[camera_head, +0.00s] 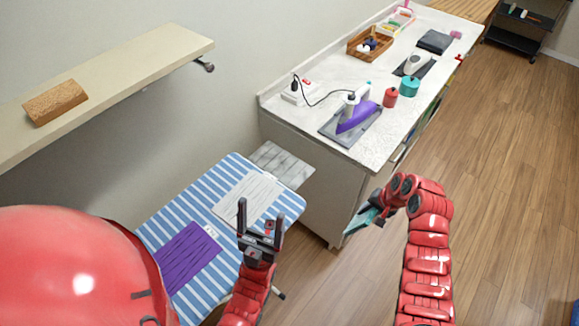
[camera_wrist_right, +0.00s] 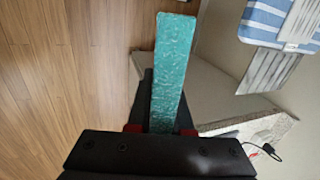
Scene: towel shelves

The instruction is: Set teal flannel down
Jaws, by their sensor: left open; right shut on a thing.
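The teal flannel (camera_head: 358,221) is a folded strip held in my right gripper (camera_head: 374,212), in the air to the right of the ironing board and in front of the counter's end. In the right wrist view the teal flannel (camera_wrist_right: 172,70) sticks out straight from between the fingers of my right gripper (camera_wrist_right: 160,128), which is shut on it. My left gripper (camera_head: 260,222) is open and empty, over the right edge of the blue-striped ironing board (camera_head: 168,218). A purple cloth (camera_head: 187,257) and a white cloth (camera_head: 246,196) lie flat on the board.
A grey slatted panel (camera_head: 278,162) is at the board's far end. The white counter (camera_head: 330,78) carries a purple iron (camera_head: 357,112), red canister (camera_head: 390,97), teal pot (camera_head: 409,86) and wooden tray (camera_head: 369,45). A wall shelf (camera_head: 130,75) holds a cork block (camera_head: 55,102).

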